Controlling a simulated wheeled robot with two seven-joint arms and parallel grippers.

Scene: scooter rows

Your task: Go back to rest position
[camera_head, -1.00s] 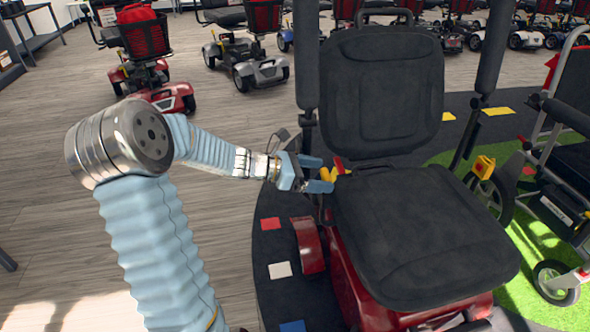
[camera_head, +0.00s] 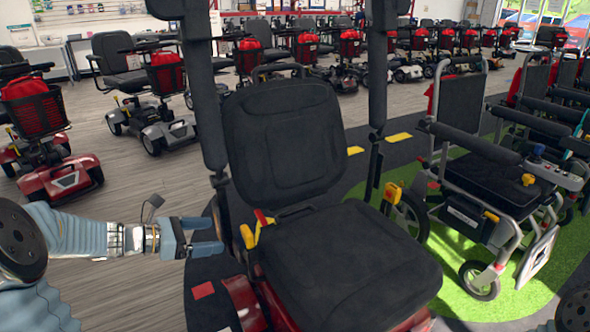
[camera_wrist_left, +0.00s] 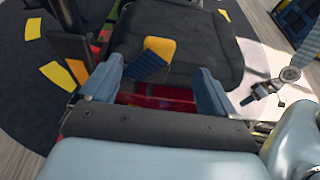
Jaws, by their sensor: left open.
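A mobility scooter with a black padded seat (camera_head: 345,265) and backrest (camera_head: 285,140) stands in front of me. A yellow lever (camera_head: 247,237) with a red part sits at the left side of its seat. My left gripper (camera_head: 218,236) is open and empty, just left of the lever, with a small gap in the head view. In the left wrist view, the open fingers (camera_wrist_left: 158,82) frame the seat's edge, and a yellow part (camera_wrist_left: 160,47) shows beyond them. My right gripper is not in view.
A wheelchair (camera_head: 485,190) stands on green flooring at the right. Red and grey scooters (camera_head: 150,100) stand at the left, with a row of others behind. Bare wood floor (camera_head: 125,185) lies left of the seat, behind my left arm.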

